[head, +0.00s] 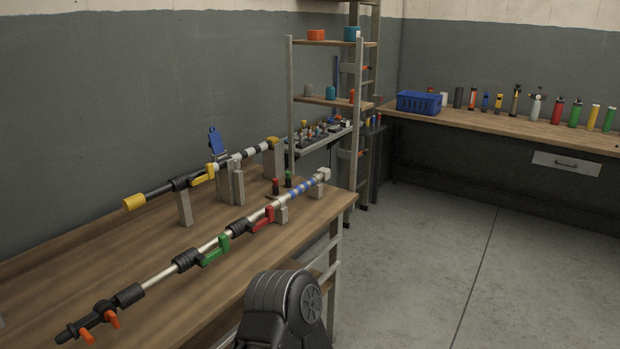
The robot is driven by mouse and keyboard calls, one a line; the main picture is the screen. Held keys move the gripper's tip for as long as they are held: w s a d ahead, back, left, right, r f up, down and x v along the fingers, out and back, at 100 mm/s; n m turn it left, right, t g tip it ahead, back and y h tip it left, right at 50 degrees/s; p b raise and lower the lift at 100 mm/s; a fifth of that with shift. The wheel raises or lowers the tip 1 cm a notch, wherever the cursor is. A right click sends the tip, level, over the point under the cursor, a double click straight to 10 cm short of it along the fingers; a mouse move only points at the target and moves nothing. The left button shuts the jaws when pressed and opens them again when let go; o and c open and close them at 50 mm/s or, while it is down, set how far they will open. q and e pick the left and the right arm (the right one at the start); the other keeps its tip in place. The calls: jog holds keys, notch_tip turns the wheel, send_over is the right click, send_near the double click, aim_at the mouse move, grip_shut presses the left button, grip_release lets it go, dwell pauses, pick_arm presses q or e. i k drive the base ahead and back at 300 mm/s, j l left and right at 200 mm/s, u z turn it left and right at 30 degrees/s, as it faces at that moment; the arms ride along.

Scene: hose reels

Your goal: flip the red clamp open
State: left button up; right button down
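The red clamp (263,219) sits on the front pipe assembly (160,276) on the wooden workbench, to the right of a green clamp (215,251). Its lever appears to lie along the pipe, folded down. A grey support stands just right of it, under the pipe. Neither gripper is in view. A black rounded link at the bottom centre appears to be part of my own arm, and it is apart from the clamp in the picture.
A rear pipe with a yellow clamp (203,175) and a raised blue clamp (215,141) runs behind on grey supports. A shelf rack (291,100) stands beyond. Floor at right is clear.

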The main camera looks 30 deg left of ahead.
aim_at(269, 218)
jog(key=i+u, duration=0.15)
jog(key=i, duration=0.6)
jog(key=i+u, duration=0.15)
jog(key=i, duration=0.6)
jog(key=i+l+u, duration=0.1)
jog(key=i, duration=0.65)
jog(key=i+u, duration=0.2)
jog(key=u, duration=3.65)
